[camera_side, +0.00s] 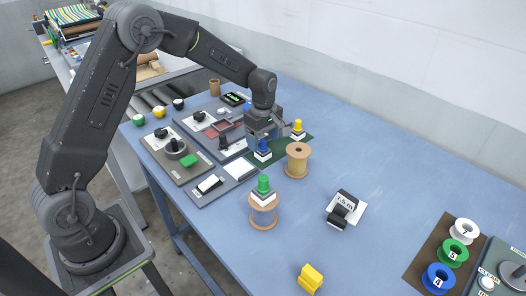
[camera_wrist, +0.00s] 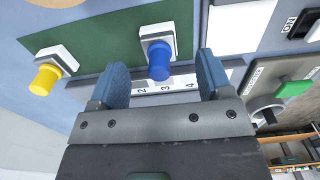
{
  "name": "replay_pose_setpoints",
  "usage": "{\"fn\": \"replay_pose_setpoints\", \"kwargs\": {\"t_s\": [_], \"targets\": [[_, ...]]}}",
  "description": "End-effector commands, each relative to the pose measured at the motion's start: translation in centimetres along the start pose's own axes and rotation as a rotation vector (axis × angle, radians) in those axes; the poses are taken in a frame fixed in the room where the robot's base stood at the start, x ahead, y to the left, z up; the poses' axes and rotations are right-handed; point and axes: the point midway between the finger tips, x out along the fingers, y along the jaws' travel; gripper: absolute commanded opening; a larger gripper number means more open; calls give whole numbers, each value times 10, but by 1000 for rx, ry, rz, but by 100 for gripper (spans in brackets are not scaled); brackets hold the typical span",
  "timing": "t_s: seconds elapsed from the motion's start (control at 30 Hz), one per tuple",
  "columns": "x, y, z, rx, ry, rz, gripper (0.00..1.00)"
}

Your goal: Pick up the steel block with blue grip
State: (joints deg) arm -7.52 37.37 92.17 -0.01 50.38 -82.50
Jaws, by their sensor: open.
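The steel block with blue grip (camera_side: 263,147) stands on a dark green mat (camera_side: 304,143), its blue knob upward. In the wrist view the blue-grip block (camera_wrist: 158,42) lies between the fingertips, with its knob pointing toward the camera. My gripper (camera_side: 264,136) is right at this block in the side view. In the wrist view my gripper (camera_wrist: 161,62) is open, one blue finger on each side of the knob, with gaps on both sides. Contact with the block cannot be seen.
A yellow-grip block (camera_side: 298,129) stands on the same mat. A wooden spool (camera_side: 297,160) is close by at right. A green-grip block (camera_side: 264,186) sits on another spool (camera_side: 263,216) nearer the camera. Control panels (camera_side: 182,158) lie to the left. The table's right middle is mostly clear.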

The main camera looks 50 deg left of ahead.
Motion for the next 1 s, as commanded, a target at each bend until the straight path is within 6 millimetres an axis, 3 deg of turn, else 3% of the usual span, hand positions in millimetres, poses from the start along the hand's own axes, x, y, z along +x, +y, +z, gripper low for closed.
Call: {"fn": "replay_pose_setpoints", "kwargs": {"t_s": [0.23,0.57,1.0], "targets": [[37,1,-3,0,-1,-4,72],[44,1,-3,0,-1,-1,72],[43,1,-3,0,-1,-1,30]]}}
